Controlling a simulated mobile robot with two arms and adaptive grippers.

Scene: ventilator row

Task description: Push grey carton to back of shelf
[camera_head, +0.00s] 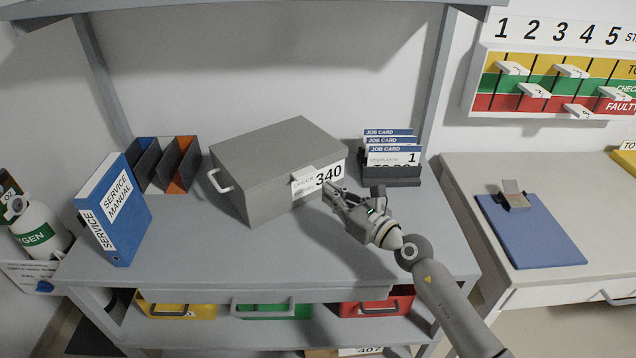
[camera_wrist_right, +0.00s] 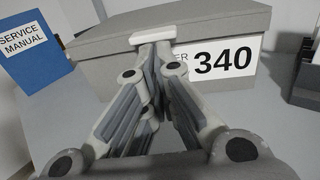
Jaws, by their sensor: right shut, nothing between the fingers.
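The grey carton (camera_head: 265,185) is a lidded grey box with a white label reading 340. It stands turned at an angle on the grey shelf top (camera_head: 300,258), with a white handle on its left end. My right gripper (camera_head: 333,192) is shut and empty, with its fingertips close to the front label side of the carton. In the right wrist view the carton (camera_wrist_right: 95,75) fills the upper part behind the closed fingers (camera_wrist_right: 152,42). The fingertips overlap the label there; I cannot tell whether they touch it. My left gripper is not in view.
A blue service manual (camera_head: 113,210) and a file rack (camera_head: 165,165) stand left of the carton. A job card holder (camera_head: 392,172) stands close to its right. Bare shelf lies in front. Yellow, green and red bins (camera_head: 375,303) sit below. A counter with a blue clipboard (camera_head: 535,230) is right.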

